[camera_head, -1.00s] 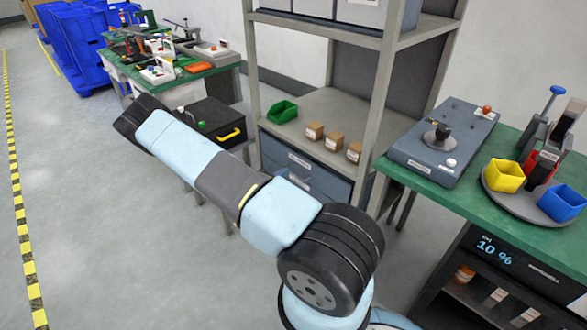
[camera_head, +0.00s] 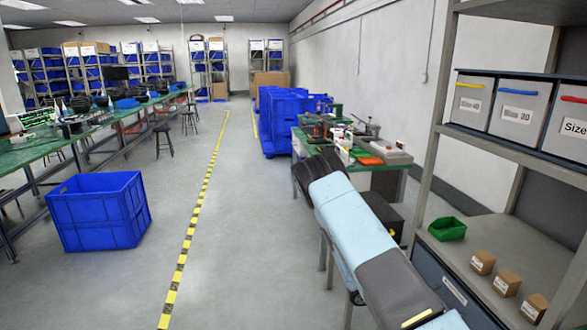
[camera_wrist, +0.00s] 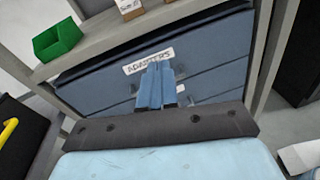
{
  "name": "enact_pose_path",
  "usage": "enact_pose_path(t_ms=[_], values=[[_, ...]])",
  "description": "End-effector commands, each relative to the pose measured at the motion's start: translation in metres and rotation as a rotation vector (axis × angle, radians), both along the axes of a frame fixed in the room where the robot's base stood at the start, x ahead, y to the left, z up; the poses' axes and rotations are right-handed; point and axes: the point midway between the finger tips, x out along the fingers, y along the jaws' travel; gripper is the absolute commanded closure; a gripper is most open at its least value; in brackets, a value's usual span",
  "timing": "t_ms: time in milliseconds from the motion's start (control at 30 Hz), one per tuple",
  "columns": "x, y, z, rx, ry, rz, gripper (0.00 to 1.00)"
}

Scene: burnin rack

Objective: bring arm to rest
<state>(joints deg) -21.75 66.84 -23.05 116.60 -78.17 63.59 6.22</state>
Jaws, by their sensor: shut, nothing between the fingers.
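My gripper (camera_wrist: 157,88) shows in the wrist view with its two blue fingers together and nothing between them. It is in front of the blue drawer unit (camera_wrist: 215,63), whose upper drawer bears a label reading "ADAPTERS". I cannot tell how far the fingertips are from the drawer front. In the head view my pale blue and dark grey arm reaches up from the lower right beside the rack, and the fingers do not show there.
The metal rack (camera_head: 428,165) holds a green bin (camera_head: 447,229) and small brown boxes (camera_head: 506,283). A black case (camera_wrist: 22,140) with a yellow handle is near. A green-topped bench (camera_head: 382,158) stands beyond. A blue crate (camera_head: 98,211) and open floor lie left.

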Motion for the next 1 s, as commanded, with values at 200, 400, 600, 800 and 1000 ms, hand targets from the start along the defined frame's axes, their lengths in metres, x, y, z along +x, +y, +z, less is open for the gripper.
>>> enact_pose_path(t_ms=[200, 400, 600, 800, 1000], values=[[-0.008, 0.01, 0.049, 0.105, -0.132, -0.13, 1.0], [-0.019, 0.02, 0.09, 0.202, -0.244, -0.238, 1.0], [-0.032, 0.031, 0.13, 0.304, -0.353, -0.34, 1.0], [-0.047, 0.043, 0.169, 0.408, -0.461, -0.435, 1.0], [-0.064, 0.056, 0.206, 0.518, -0.567, -0.521, 1.0]])
